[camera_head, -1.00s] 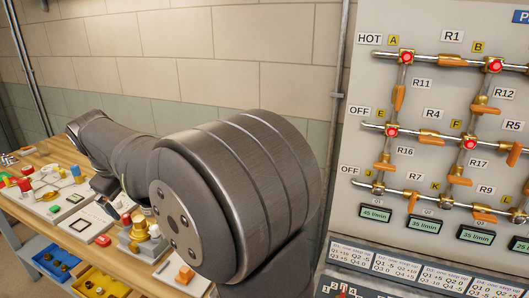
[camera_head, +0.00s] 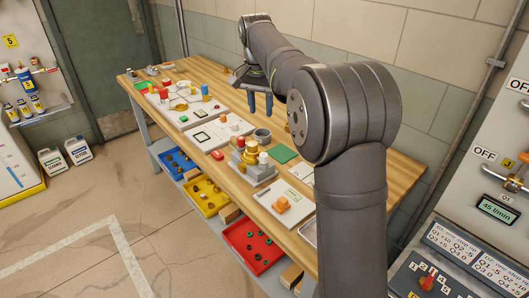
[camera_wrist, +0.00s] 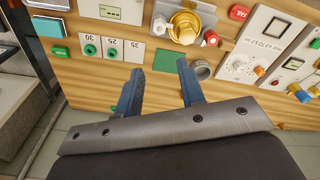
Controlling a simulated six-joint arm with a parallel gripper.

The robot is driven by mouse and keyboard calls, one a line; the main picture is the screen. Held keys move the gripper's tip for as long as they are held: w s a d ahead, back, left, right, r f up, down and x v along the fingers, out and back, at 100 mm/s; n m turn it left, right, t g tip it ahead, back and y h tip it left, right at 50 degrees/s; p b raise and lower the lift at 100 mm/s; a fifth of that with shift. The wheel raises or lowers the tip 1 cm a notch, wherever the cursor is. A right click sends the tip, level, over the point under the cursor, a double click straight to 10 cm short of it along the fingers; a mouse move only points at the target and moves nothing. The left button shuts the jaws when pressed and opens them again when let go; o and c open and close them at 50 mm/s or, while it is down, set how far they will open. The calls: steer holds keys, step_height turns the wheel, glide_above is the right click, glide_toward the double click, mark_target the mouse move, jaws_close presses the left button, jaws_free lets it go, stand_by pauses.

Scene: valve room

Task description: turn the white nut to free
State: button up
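A brass fitting (camera_head: 249,152) stands on a grey block on the wooden bench. A small white cap-like piece (camera_head: 263,158) sits beside it on the same block; it may be the white nut, but it is too small to be sure. In the wrist view the brass fitting (camera_wrist: 184,26) is at the top middle, with a small white piece (camera_wrist: 159,25) just left of it. My gripper (camera_head: 259,104) hangs above the back of the bench, beyond the fitting. In the wrist view my gripper (camera_wrist: 160,84) has its two blue fingers wide apart, with nothing between them.
A grey cup (camera_head: 262,136) stands close behind the fitting. A green square (camera_head: 284,153) and white panels with buttons lie around it. Blue (camera_head: 166,170), yellow (camera_head: 198,207) and red (camera_head: 236,243) bins sit below the bench front. A wall runs behind the bench.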

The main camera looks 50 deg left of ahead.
mark_target(264, 154)
steer(key=f+m, duration=0.1)
steer(key=f, duration=0.4)
steer(key=w+f+m, duration=0.1)
steer(key=f, duration=0.5)
steer(key=f+m+g, duration=0.1)
steer(key=f, duration=0.5)
steer(key=shift+w+a+f, duration=0.15)
steer(key=shift+w+f, duration=0.05)
steer(key=c, duration=0.7)
